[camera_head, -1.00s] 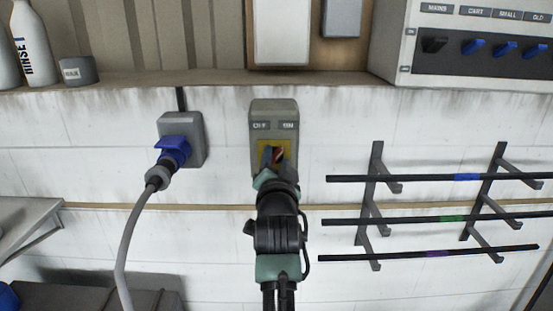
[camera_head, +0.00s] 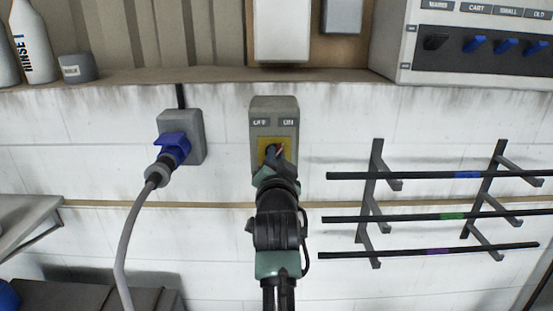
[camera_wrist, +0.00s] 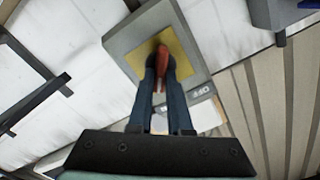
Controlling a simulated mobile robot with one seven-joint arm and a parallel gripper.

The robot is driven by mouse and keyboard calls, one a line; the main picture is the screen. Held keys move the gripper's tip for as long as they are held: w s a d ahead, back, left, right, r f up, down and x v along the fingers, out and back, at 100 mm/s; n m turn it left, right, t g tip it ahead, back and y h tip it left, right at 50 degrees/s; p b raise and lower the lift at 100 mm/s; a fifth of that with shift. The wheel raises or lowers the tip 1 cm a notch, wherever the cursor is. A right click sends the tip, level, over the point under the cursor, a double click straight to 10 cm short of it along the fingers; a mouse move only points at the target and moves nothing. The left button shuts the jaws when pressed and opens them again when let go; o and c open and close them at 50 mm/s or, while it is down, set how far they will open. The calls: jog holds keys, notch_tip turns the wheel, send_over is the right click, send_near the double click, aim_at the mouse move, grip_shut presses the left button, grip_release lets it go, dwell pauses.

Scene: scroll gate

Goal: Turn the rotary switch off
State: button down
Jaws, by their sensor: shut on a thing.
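The rotary switch is a grey wall box (camera_head: 273,105) with OFF and ON labels and a yellow plate (camera_head: 290,147) below them. In the wrist view, the yellow plate (camera_wrist: 181,58) and the OFF label (camera_wrist: 200,92) show. A red handle (camera_wrist: 161,58) stands out from the plate. My gripper (camera_wrist: 160,75) is shut on this handle, with one dark finger on each side. In the head view, my gripper (camera_head: 273,154) covers most of the handle, so its exact angle is hard to read there.
A grey socket (camera_head: 195,125) with a blue plug (camera_head: 173,148) and hanging cable is left of the switch. Wall brackets with several dark rods (camera_head: 410,217) are to the right. A ledge (camera_head: 150,82) with bottles runs above. A panel of blue switches (camera_head: 480,50) is at upper right.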

jog(key=shift+a+f+n+b, duration=0.15)
jog(key=shift+n+b, duration=0.65)
jog(key=shift+n, duration=1.75)
jog(key=shift+a+r+n+b, duration=0.15)
jog(key=shift+n+b, duration=0.6)
jog(key=shift+n, duration=1.75)
jog(key=shift+a+f+n+b, duration=0.15)
jog(key=shift+n+b, duration=0.65)
jog(key=shift+n, duration=1.75)
jog(key=c, duration=0.8)
grip_release()
jog(key=shift+c, duration=0.2)
